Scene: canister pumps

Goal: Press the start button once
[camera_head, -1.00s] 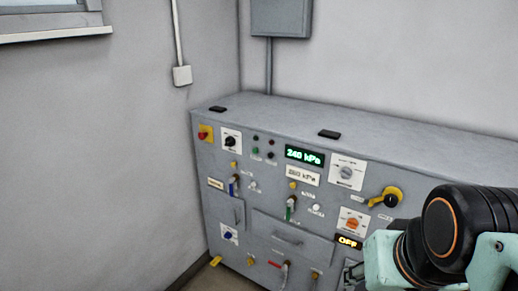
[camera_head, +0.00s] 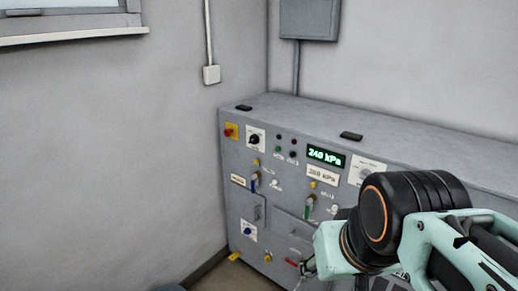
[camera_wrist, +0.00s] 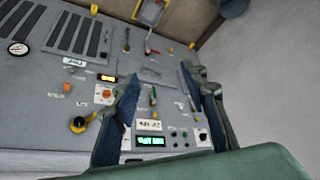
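The grey control cabinet (camera_head: 240,170) stands in the corner. On its upper left panel, a small green button (camera_head: 278,149) and a dark reddish button (camera_head: 293,154) sit below two dark round lamps or buttons. Their labels are too small to read, so I cannot confirm which is the start button. In the wrist view, this small cluster (camera_wrist: 180,139) appears upside down beside the green display. My gripper (camera_wrist: 162,72) is open and empty, with its fingers spread in front of the panel. In the head view, my arm hides most of the gripper.
A green display (camera_head: 326,156) reads 240 kPa. Left of the cluster are a black selector (camera_head: 255,139) and a red button on a yellow plate (camera_head: 231,131). Coloured levers (camera_head: 254,184) stick out below. Grey walls close off the left and back.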

